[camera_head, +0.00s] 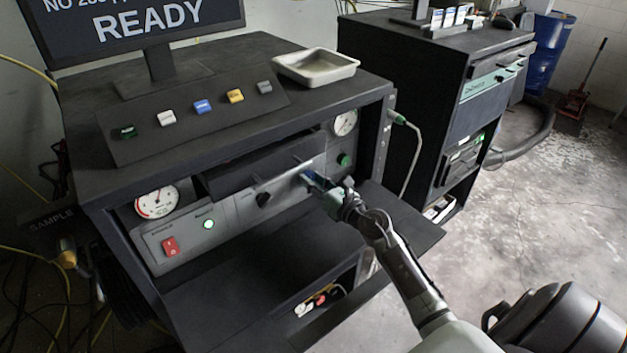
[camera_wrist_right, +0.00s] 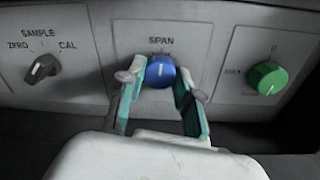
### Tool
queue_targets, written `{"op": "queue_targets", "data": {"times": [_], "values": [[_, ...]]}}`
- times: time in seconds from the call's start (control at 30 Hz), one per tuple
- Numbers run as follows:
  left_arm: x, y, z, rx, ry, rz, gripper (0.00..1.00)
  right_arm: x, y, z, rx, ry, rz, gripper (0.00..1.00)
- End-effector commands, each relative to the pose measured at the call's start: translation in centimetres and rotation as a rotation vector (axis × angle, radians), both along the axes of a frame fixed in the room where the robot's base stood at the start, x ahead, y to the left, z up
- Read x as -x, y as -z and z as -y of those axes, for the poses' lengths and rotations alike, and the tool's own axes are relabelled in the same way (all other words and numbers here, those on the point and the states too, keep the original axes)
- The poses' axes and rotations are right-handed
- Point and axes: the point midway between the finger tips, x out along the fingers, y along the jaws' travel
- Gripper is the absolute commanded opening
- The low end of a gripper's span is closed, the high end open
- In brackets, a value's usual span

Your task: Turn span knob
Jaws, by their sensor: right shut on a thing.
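The span knob (camera_wrist_right: 160,71) is a blue knob under the label SPAN on the grey panel, with a pale pointer mark near its top. In the head view the knob is largely hidden by my right gripper (camera_head: 314,181), which reaches the panel from the lower right. In the right wrist view my right gripper (camera_wrist_right: 159,82) has its two teal-padded fingers on either side of the blue knob, shut on it. My left gripper is not in view.
A black sample selector knob (camera_wrist_right: 42,69) lies left of the span knob, and a green knob (camera_wrist_right: 267,78) lies right. A dark shelf (camera_head: 215,300) juts out below the panel. A white tray (camera_head: 315,67) sits on the cabinet top. A second cabinet (camera_head: 425,80) stands right.

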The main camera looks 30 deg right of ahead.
Motion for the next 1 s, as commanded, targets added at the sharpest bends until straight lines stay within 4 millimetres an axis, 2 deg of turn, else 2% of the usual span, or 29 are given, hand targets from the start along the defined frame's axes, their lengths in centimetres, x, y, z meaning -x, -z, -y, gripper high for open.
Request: {"op": "queue_targets", "data": {"times": [0.5,1.0], "values": [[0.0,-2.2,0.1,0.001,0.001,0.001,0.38,0.0,-0.2,0.0,-0.425,0.001,-0.034,0.00],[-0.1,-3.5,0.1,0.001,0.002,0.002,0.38,0.0,0.0,0.0,-0.826,0.003,-0.066,0.00]]}}
